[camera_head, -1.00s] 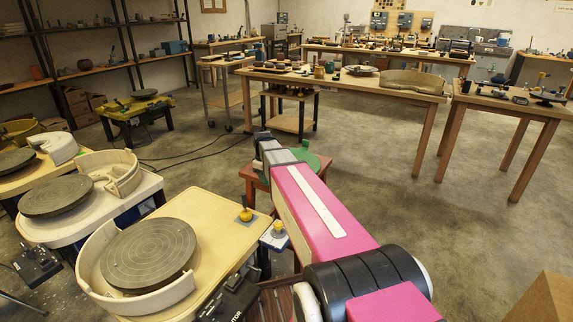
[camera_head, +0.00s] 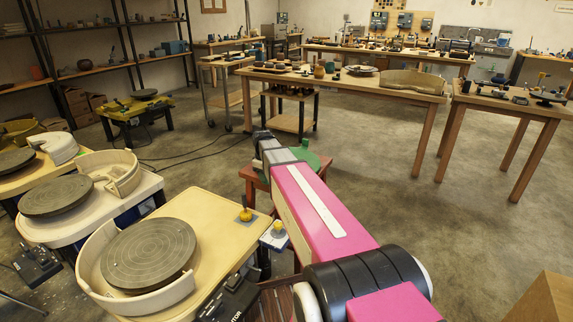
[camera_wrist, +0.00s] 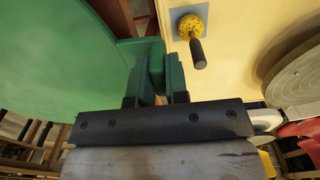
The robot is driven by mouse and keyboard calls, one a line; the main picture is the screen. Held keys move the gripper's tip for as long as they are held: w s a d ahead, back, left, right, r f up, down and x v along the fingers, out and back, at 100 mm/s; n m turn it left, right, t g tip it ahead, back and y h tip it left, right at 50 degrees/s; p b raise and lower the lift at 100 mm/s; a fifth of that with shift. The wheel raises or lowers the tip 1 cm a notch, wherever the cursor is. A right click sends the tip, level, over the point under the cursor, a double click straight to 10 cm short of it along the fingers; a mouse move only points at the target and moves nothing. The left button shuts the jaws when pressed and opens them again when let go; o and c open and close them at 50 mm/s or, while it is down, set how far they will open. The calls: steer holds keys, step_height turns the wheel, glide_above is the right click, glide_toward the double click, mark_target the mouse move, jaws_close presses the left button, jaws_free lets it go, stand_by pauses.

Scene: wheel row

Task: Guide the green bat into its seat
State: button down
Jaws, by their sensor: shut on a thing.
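The green bat (camera_head: 325,161) is a flat disc, partly hidden behind my arm in the head view. In the wrist view the bat (camera_wrist: 60,65) fills the left side, and a green upright part of it is between the fingers. My gripper (camera_wrist: 158,78) is shut on that part. The nearest wheel has a bare grey round wheel head (camera_head: 150,252) with concentric rings, inside a cream splash pan (camera_head: 95,262). A grey disc (camera_wrist: 300,85) also shows at the right edge of the wrist view. The bat is apart from it.
A yellow knob with a dark stem (camera_head: 245,214) stands on the nearest wheel's cream deck (camera_head: 215,225); the knob (camera_wrist: 192,28) is close right of my gripper. A red-brown stool (camera_head: 255,180) is below the bat. More wheels stand left; open floor lies right.

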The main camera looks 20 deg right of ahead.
steer(key=shift+r, duration=0.4)
stand_by(0.7)
steer(key=shift+r, duration=2.65)
steer(key=s+r+m, duration=0.9)
steer(key=s+r, duration=0.1)
steer(key=s, duration=0.2)
steer(key=shift+r, duration=0.3)
